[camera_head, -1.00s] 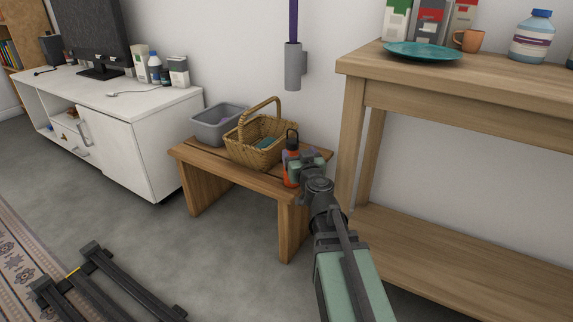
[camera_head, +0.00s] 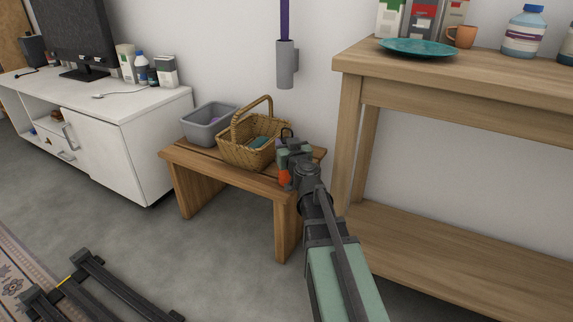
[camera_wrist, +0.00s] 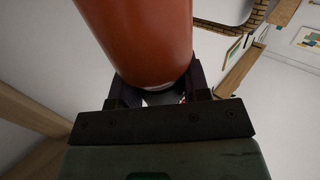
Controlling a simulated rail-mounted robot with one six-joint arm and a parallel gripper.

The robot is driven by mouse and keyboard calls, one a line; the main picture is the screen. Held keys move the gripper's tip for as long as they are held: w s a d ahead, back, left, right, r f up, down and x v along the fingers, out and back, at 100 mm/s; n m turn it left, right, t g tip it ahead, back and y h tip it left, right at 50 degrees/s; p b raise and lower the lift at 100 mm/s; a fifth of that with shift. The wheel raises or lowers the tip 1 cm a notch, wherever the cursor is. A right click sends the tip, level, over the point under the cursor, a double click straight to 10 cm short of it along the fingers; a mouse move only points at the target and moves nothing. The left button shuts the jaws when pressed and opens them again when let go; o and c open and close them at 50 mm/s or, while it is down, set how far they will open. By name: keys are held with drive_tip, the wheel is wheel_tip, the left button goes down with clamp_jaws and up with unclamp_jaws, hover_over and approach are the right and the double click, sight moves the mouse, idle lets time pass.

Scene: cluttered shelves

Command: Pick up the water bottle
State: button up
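The water bottle is orange with a dark loop on top. In the head view its orange lower part (camera_head: 285,178) shows at the right end of the wooden bench, and my gripper (camera_head: 290,158) covers its middle. In the wrist view the orange bottle body (camera_wrist: 140,35) fills the upper middle, its rounded end low between the dark fingers of my gripper (camera_wrist: 158,88). The fingers lie against both its sides and look closed on it. Whether its base touches the bench is hard to tell.
A wicker basket (camera_head: 252,153) stands just left of the bottle on the bench (camera_head: 228,172), with a grey bin (camera_head: 205,130) beyond it. A tall wooden table (camera_head: 450,76) stands close to the right. A white cabinet (camera_head: 125,148) is at the left.

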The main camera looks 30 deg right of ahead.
clamp_jaws()
